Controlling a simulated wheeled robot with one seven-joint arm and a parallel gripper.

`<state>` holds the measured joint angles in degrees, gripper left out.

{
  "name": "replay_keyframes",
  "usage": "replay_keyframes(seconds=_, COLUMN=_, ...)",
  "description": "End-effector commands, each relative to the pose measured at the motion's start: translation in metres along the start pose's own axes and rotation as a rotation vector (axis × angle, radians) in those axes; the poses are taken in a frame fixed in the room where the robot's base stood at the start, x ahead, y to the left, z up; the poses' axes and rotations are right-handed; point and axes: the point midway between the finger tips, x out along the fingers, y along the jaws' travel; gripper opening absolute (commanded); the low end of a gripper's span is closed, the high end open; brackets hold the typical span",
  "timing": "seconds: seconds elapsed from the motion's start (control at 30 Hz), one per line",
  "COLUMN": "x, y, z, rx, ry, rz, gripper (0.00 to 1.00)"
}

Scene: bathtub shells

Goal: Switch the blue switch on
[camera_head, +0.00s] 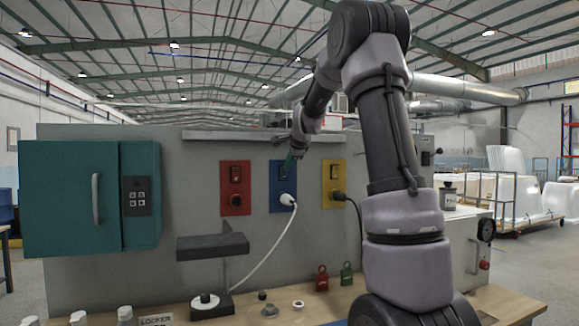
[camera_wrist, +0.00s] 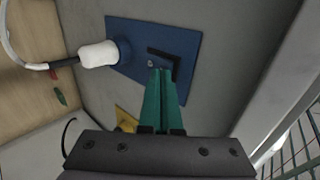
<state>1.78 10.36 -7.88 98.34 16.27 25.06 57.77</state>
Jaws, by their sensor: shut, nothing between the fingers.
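The blue plate (camera_head: 284,206) is on the grey upright panel, between a red plate and a yellow one. It carries a dark switch at its top and a white plug (camera_head: 288,199) below. In the wrist view the blue plate (camera_wrist: 190,32) shows the dark switch frame (camera_wrist: 172,54) and the white plug (camera_wrist: 98,54). My gripper (camera_head: 291,160) is at the switch, with its teal fingers together and empty. In the wrist view my gripper (camera_wrist: 162,72) covers part of the switch. Contact and the rocker's position cannot be told.
The red plate (camera_head: 236,203) and yellow plate (camera_head: 333,200) flank the blue one. A white cable runs from the plug to a dark device (camera_head: 212,305) on the wooden bench. A dark shelf (camera_head: 212,246) juts out lower left. A teal cabinet (camera_head: 70,200) is at left.

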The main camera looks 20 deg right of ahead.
Motion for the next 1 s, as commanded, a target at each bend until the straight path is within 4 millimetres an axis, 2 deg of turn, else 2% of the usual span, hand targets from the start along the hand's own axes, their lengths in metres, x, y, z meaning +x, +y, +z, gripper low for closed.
replay_keyframes(seconds=0.23, x=0.000, y=-0.001, z=0.000, rx=0.000, ry=0.000, rz=0.000, gripper=0.00)
replay_keyframes(seconds=0.37, x=0.007, y=-0.011, z=0.001, rx=-0.001, ry=-0.001, rz=0.000, gripper=0.00)
replay_keyframes(seconds=0.67, x=0.004, y=-0.010, z=0.000, rx=0.000, ry=-0.001, rz=-0.001, gripper=0.00)
replay_keyframes(seconds=1.0, x=-0.004, y=-0.021, z=0.000, rx=-0.001, ry=0.000, rz=-0.001, gripper=0.00)
